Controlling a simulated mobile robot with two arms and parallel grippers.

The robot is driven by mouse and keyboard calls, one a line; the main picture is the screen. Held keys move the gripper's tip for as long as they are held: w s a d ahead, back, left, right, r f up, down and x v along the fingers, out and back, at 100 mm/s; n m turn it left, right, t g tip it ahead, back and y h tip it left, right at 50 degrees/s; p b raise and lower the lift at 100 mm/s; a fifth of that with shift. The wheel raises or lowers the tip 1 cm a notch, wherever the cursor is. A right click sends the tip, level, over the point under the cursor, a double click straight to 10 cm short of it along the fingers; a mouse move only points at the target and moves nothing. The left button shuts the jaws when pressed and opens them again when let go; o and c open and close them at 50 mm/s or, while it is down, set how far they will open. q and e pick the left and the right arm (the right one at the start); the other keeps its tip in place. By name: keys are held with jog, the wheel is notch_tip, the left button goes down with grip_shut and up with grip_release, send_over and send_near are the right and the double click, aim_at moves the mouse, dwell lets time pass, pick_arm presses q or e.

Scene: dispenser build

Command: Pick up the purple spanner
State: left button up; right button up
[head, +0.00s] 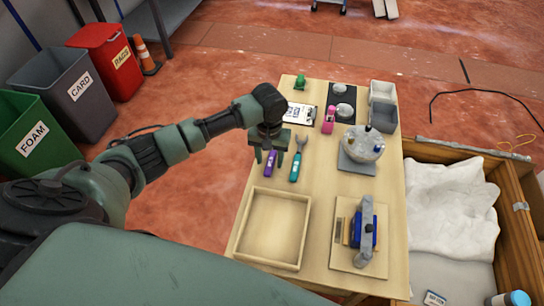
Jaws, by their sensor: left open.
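The purple spanner (268,170) lies on the wooden table, near its left edge. Only its handle end shows; the rest is hidden behind my gripper. My left gripper (269,156) is open and points down over the spanner, with one finger on each side of it in the picture. I cannot tell how high the fingertips are above the table. A teal-handled spanner (296,162) with a grey open end lies just right of the gripper. My right gripper is not in view.
A shallow wooden tray (239,239) is in front of the spanners. A board with a blue clamp-like device (364,235) and a grey round fixture (361,146) stand to the right. A clipboard (298,115), pink bottle (329,120) and grey bins (383,116) are farther back.

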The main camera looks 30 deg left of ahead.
pick_arm(q)
jog(key=shift+f, duration=0.9)
grip_shut()
dwell(0.7)
